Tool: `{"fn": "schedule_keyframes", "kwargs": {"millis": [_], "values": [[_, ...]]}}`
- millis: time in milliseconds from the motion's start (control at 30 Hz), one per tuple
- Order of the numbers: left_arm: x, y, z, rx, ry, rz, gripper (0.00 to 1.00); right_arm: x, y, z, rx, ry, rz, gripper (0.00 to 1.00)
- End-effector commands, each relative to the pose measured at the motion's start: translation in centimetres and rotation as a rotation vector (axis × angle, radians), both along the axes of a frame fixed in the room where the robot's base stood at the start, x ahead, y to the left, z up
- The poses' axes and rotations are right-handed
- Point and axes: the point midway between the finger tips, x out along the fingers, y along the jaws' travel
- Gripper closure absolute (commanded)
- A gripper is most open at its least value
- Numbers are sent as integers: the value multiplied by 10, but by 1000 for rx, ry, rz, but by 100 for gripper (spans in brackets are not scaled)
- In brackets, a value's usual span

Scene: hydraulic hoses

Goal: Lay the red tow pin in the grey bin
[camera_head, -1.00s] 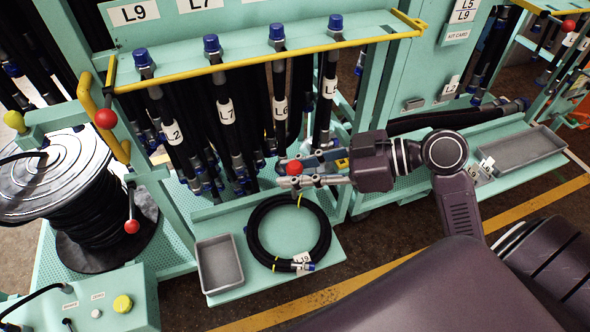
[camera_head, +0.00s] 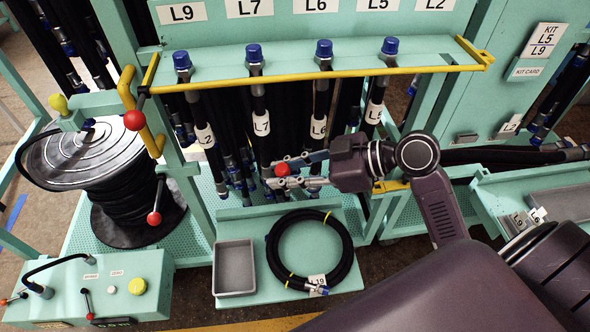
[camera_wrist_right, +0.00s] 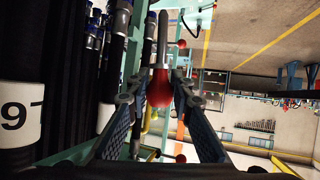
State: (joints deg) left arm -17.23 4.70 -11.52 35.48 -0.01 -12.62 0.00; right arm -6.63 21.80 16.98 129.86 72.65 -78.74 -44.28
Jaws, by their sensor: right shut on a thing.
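The red tow pin shows as a red ball (camera_head: 283,169) between the fingers of my right gripper (camera_head: 280,173), held up in front of the hanging hoses. In the right wrist view the red knob (camera_wrist_right: 160,90) sits between both fingers, with a grey metal shaft running away from it. The small grey bin (camera_head: 221,293) stands on a teal shelf at the rack's foot, below and left of my right gripper. The bin looks empty. My left gripper is not in view.
A coiled black hose (camera_head: 343,270) lies right of the bin. Labelled hoses (camera_head: 262,124) hang behind my gripper under a yellow rail (camera_head: 330,73). Red-knobbed levers (camera_head: 155,217) and a hose reel (camera_head: 95,157) stand at left. Another grey tray (camera_head: 560,200) lies at far right.

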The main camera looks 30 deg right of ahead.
Motion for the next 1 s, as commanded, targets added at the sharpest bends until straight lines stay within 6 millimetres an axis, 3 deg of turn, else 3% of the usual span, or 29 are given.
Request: {"fn": "schedule_keyframes", "kwargs": {"millis": [267,600,800,1000], "values": [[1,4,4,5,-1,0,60,33,25,-39,-160,-28,21,100],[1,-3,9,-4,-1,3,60,67,71,-111,-503,-117,128,100],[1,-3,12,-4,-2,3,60,73,101,-159,-754,-230,260,100],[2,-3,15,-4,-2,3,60,68,127,-205,-973,-405,436,100]]}}
